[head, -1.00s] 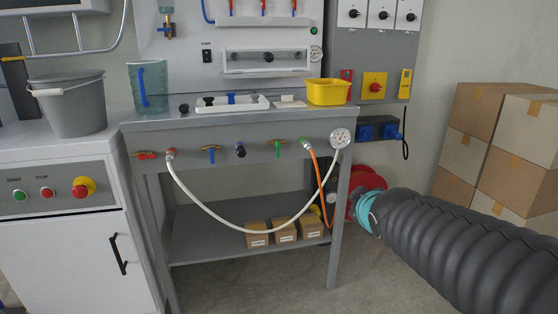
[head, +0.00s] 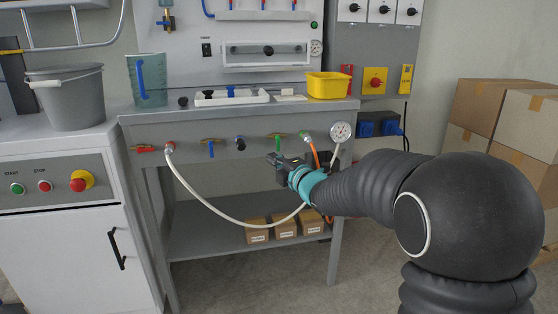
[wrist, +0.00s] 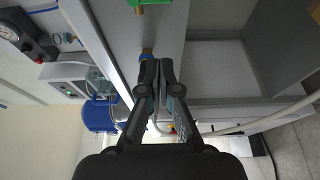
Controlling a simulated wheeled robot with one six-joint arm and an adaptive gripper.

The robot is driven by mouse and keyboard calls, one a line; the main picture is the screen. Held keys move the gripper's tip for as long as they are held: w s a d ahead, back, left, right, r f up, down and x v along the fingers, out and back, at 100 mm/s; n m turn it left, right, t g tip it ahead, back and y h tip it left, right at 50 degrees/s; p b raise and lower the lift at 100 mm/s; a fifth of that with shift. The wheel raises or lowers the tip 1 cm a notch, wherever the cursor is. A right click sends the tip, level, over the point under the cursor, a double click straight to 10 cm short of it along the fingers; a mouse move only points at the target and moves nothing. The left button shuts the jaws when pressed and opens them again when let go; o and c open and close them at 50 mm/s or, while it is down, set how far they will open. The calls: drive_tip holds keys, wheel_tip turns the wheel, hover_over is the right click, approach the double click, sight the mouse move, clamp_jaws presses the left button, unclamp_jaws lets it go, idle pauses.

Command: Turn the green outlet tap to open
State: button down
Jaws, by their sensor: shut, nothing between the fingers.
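The green outlet tap (head: 277,142) sits on the grey bench front, a green lever on a brass body. My gripper (head: 274,159) is just below it in the head view and hides the area under it. In the wrist view, part of the green lever (wrist: 174,13) shows at the top edge, with a bit of brass beside it. My gripper (wrist: 159,64) is shut and empty there, its fingertips apart from the green lever. A brass fitting with a blue part (wrist: 147,53) shows just past the fingertips; I cannot tell which fitting.
On the same panel are a red tap (head: 146,149), a blue tap (head: 211,149), a black knob (head: 240,143) and a pressure gauge (head: 340,131). A white hose (head: 205,208) loops below, and an orange hose (head: 314,155) hangs close to my gripper. Cartons (head: 257,235) stand on the lower shelf.

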sight(278, 143)
drive_tip(key=w, duration=0.2)
drive_tip(key=w+p, duration=0.1)
drive_tip(key=w, duration=0.1)
drive_tip(key=w+a, duration=0.1)
drive_tip(key=w, duration=0.1)
drive_tip(key=shift+w+a+r, duration=0.1)
drive_tip(key=shift+w, duration=0.25)
drive_tip(key=shift+w+d, duration=0.15)
drive_tip(key=shift+d, duration=0.35)
